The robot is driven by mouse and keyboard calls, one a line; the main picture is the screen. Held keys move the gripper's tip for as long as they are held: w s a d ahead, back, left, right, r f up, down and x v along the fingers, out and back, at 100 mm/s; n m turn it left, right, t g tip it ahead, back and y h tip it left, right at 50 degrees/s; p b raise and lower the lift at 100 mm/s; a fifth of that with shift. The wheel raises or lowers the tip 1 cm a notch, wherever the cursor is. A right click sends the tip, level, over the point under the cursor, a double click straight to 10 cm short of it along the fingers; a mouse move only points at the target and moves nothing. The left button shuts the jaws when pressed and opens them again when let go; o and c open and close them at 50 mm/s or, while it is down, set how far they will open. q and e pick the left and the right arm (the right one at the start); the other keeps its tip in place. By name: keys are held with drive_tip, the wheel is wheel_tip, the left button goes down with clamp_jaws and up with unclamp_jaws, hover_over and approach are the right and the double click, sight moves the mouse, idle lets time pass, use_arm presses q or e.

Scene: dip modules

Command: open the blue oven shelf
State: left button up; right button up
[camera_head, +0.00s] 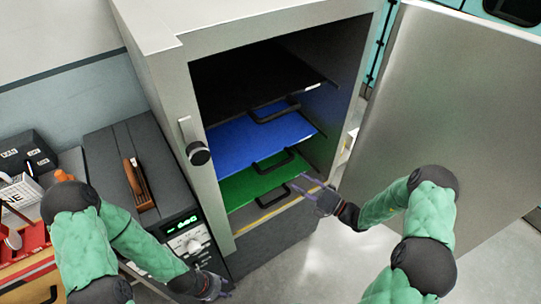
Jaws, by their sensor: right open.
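The grey oven (185,80) stands with its door (440,100) swung open to the right. Inside, the blue shelf (250,142) lies level between a black shelf (255,82) above and a green shelf (255,183) below. A dark handle (273,163) sits at the blue shelf's front edge. My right gripper (301,183) is open in front of the oven's lower right opening, below and right of that handle, with nothing seen between its fingers. My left gripper (222,290) hangs low in front of the oven's base; its fingers are too small to judge.
A dark machine (150,180) with a lit display stands left of the oven. Further left are boxes and a red bin (25,245). The oven's latch knob (198,153) sticks out at the left of the opening. Open floor (330,250) shows in front.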

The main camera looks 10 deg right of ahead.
sight(280, 166)
drive_tip(key=shift+m, duration=0.3)
drive_tip(key=x, duration=0.3)
drive_tip(key=b+x, duration=0.1)
drive_tip(key=x, duration=0.3)
drive_tip(key=d+r+b+x, duration=0.1)
drive_tip(key=x, duration=0.2)
drive_tip(key=shift+w+a, duration=0.25)
drive_tip(key=shift+w, duration=0.3)
clamp_jaws()
